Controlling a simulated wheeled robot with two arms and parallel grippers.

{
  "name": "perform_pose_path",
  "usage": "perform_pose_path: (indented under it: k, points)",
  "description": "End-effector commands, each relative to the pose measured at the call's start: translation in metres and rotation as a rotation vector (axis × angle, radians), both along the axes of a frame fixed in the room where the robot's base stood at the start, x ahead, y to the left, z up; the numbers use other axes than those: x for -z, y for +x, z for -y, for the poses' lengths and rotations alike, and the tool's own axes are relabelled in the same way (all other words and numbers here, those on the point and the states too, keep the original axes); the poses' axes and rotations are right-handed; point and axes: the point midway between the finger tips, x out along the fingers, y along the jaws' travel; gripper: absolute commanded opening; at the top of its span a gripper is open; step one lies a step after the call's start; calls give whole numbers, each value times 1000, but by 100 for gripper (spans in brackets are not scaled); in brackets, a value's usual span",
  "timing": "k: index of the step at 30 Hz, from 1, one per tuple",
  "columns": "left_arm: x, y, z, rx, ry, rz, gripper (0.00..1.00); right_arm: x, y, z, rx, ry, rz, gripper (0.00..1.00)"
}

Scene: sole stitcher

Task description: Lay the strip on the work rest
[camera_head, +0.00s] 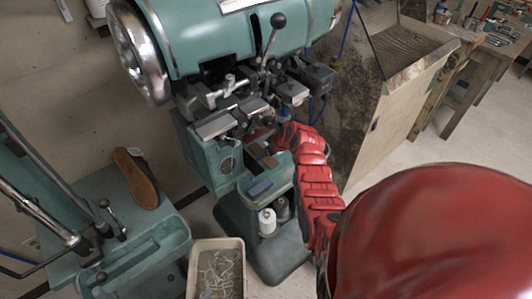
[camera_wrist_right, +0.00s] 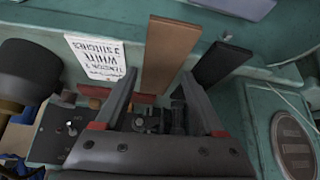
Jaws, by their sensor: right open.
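A flat brown strip (camera_wrist_right: 169,52) lies on the green tray of the stitching machine in the right wrist view. A black strip (camera_wrist_right: 221,62) lies to its right. My right gripper (camera_wrist_right: 158,76) is open; its fingertips stand on either side of the brown strip's near part, with nothing clamped. The black strip is outside the right finger. In the head view my red right arm (camera_head: 318,190) reaches to the machine's tray, and the gripper is mostly hidden there. Metal plates (camera_head: 216,124) sit under the machine head; I cannot tell which part is the work rest. My left gripper is not in view.
A printed card (camera_wrist_right: 95,55) stands left of the brown strip. A blue-grey block (camera_head: 260,188) lies on the tray's front. A brown sole (camera_head: 136,178) lies on the left bench, and a bin (camera_head: 216,243) stands on the floor.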

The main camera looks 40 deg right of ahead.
Motion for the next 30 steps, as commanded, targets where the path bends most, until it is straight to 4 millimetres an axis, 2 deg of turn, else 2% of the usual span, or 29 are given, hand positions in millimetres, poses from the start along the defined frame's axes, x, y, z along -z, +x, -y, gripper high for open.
perform_pose_path:
  k: [9, 24, 30]
  points:
    - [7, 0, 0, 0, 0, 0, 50, -22, -14, 3, 1, 0, 2, 71]
    - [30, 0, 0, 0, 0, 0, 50, -87, -55, 13, 3, -2, 5, 71]
    - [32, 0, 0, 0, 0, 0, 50, -101, -62, 14, 0, -2, 2, 71]
